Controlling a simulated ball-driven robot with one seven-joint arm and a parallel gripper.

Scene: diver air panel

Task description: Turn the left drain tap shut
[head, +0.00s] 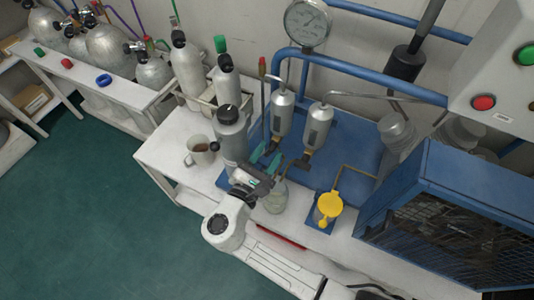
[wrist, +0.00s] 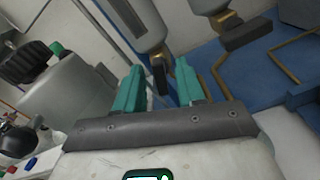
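Two silver filter canisters hang side by side above the blue panel base in the head view, the left one (head: 282,116) and the right one (head: 316,126). The left drain tap (wrist: 158,78), with a dark handle, sits under the left canister. My gripper (wrist: 159,85) is open, its teal fingers one on each side of that handle in the wrist view, with gaps showing. I cannot tell how deep the handle sits between them. In the head view my gripper (head: 268,163) is just below the left canister and partly hides the tap. The right drain tap (wrist: 243,32) has a brass body and dark handle.
A grey cylinder (head: 231,135) stands close left of my gripper, with a mug (head: 200,152) beyond it. A glass jar (head: 275,198) stands just below my gripper. A yellow-topped item (head: 329,205) and a blue cage (head: 440,215) are to the right.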

